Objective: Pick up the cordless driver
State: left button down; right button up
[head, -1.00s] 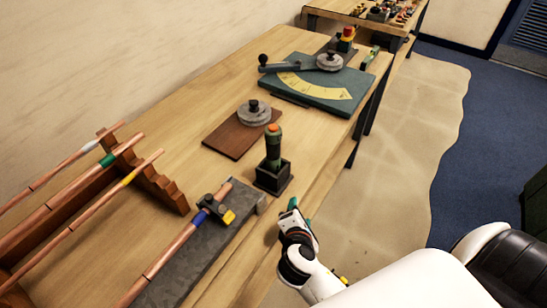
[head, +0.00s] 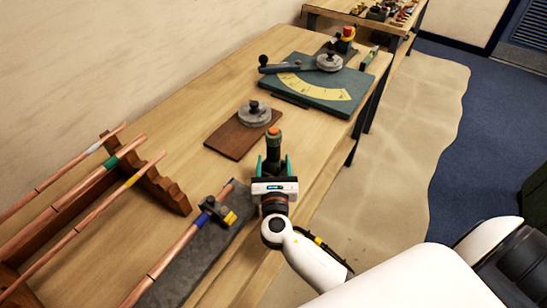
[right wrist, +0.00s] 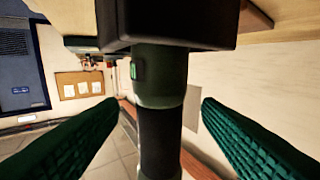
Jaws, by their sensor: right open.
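The cordless driver (head: 273,146) stands upright in its dark holder on the bench, with a dark green body and an orange top. In the right wrist view the driver (right wrist: 160,80) runs down the middle, with the black holder (right wrist: 165,24) at the top of the picture. My right gripper (head: 273,166) is open, its green fingers on either side of the driver. In the right wrist view a gap shows between each finger and the driver, so neither appears to touch it. The gripper hides most of the holder in the head view. My left gripper is not in view.
A wooden rack with copper pipes (head: 60,205) stands at the left. A grey block with a clamped pipe (head: 190,262) lies near the front edge. Behind the driver are a brown board with a round weight (head: 235,140) and a green bending plate (head: 310,85).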

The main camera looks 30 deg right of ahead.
jog(key=x, duration=0.2)
jog(key=p+x, duration=0.1)
jog(key=x, duration=0.1)
jog(key=shift+w+d+r+p, duration=0.1)
jog(key=shift+w+r+p, duration=0.1)
jog(key=shift+w+p, duration=0.1)
jog(key=shift+w+d+f, duration=0.1)
jog(key=shift+c, duration=1.1)
jog(key=c, duration=0.9)
jog(key=shift+r, duration=0.2)
jog(key=shift+c, duration=0.2)
